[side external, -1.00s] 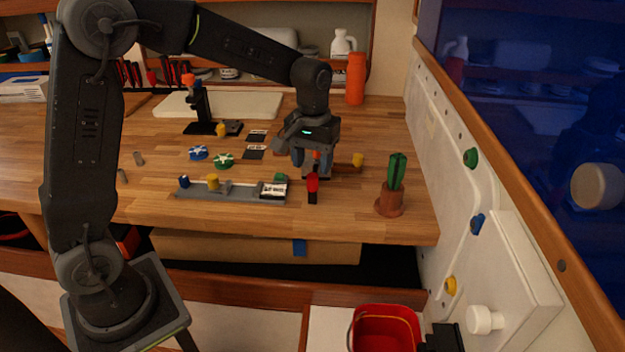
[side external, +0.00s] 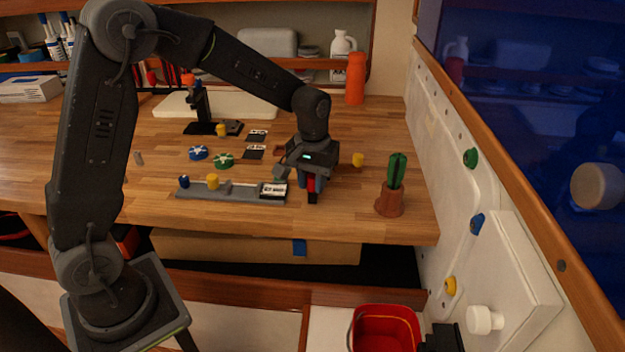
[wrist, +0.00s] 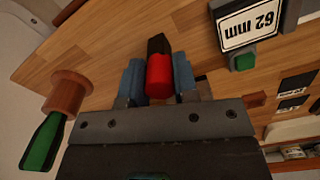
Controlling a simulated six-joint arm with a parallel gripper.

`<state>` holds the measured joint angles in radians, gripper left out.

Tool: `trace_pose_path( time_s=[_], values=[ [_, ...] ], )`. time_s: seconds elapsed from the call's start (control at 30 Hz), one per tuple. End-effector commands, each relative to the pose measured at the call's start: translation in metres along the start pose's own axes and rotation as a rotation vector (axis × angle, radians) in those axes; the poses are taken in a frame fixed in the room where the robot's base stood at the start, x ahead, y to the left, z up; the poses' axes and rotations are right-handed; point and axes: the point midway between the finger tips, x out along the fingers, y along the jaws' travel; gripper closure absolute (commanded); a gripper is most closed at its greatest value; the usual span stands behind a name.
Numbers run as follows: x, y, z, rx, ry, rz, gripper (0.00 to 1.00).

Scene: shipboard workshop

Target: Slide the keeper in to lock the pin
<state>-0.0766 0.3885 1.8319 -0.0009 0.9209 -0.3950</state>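My gripper (wrist: 160,85) points down over the front right of the bench, its two blue fingers on either side of a red and black piece (wrist: 159,75). In the side view the same piece (side external: 312,185) shows between the fingers (side external: 308,184). The fingers lie very close to its red part; I cannot tell whether they press on it. I cannot tell which parts are the keeper and pin.
A potted cactus (side external: 397,170) stands right of the gripper near the bench edge. A yellow knob (side external: 358,160) is just behind. Blue (side external: 198,153) and green (side external: 223,160) star knobs and a black stand (side external: 200,110) lie farther back. The bench between rail and cactus is mostly clear.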

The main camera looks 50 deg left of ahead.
Motion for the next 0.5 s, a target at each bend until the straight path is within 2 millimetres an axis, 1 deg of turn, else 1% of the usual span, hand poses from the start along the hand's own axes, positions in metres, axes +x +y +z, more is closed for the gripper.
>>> trace_pose_path(
  time_s=[0.03,0.17,0.2,0.27,0.43,0.5],
  values=[
    [0.000,0.000,0.000,0.000,0.000,-0.001,0.80],
    [0.000,0.000,0.000,0.000,0.000,-0.001,0.92],
    [0.000,0.000,0.000,0.000,0.000,-0.001,0.93],
    [0.000,-0.001,-0.002,0.000,0.000,-0.001,0.93],
    [0.000,-0.006,-0.018,0.000,0.001,-0.001,0.93],
    [0.000,-0.007,-0.019,0.001,0.001,-0.001,0.93]
  ],
)
